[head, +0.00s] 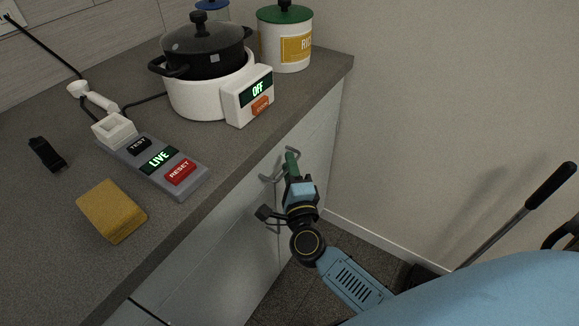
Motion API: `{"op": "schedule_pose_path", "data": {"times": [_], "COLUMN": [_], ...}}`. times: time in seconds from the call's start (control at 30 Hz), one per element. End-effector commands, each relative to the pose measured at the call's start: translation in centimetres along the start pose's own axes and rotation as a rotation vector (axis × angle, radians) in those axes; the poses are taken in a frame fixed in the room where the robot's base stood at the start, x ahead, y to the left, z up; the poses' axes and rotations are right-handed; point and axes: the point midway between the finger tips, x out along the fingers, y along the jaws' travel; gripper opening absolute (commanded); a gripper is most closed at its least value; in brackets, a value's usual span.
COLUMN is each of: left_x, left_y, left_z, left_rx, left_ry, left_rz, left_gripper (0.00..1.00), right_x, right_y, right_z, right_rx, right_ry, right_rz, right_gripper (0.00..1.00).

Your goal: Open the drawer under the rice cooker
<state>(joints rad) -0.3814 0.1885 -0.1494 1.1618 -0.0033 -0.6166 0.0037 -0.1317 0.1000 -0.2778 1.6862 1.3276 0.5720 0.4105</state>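The rice cooker (197,97) is a white base with a black lidded pot (208,58) on it and a front panel (250,97) reading OFF. It stands near the right end of the counter. Below the counter edge is the pale drawer front (312,130), which looks flush with the cabinet. A grey bar handle (266,178) sticks out from it. My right gripper (291,160) reaches up from the lower right, its green fingertips at the handle and overlapping it in view. Whether the fingers are closed around the bar is unclear. My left gripper is not in view.
On the counter (60,235) lie a grey outlet box (150,160) with LIVE and RESET labels, a yellow sponge (111,211) and a black clip-like item (46,154). A canister with a green lid (285,40) stands behind. A wall is right; a long-handled tool (515,215) leans there.

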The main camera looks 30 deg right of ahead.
Motion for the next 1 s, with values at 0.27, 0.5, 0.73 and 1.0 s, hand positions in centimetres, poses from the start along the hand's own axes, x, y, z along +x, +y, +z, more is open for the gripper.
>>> {"op": "schedule_pose_path", "data": {"times": [0.27, 0.5, 0.73, 1.0], "left_x": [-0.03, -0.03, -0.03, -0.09], "left_y": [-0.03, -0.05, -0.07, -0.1], "left_z": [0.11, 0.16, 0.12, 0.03], "left_rx": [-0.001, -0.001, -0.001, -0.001], "left_ry": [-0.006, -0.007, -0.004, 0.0], "left_rz": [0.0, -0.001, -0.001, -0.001], "left_gripper": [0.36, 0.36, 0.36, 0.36], "right_x": [0.4, 0.37, 0.35, 0.4], "right_y": [0.01, 0.01, 0.0, -0.02], "right_z": [-0.01, -0.02, -0.02, -0.24], "right_rx": [-0.001, -0.001, -0.001, -0.002], "right_ry": [0.0, 0.0, 0.0, 0.0], "right_rz": [0.001, 0.0, 0.0, 0.001], "right_gripper": [0.29, 0.05, 0.0, 0.0]}}
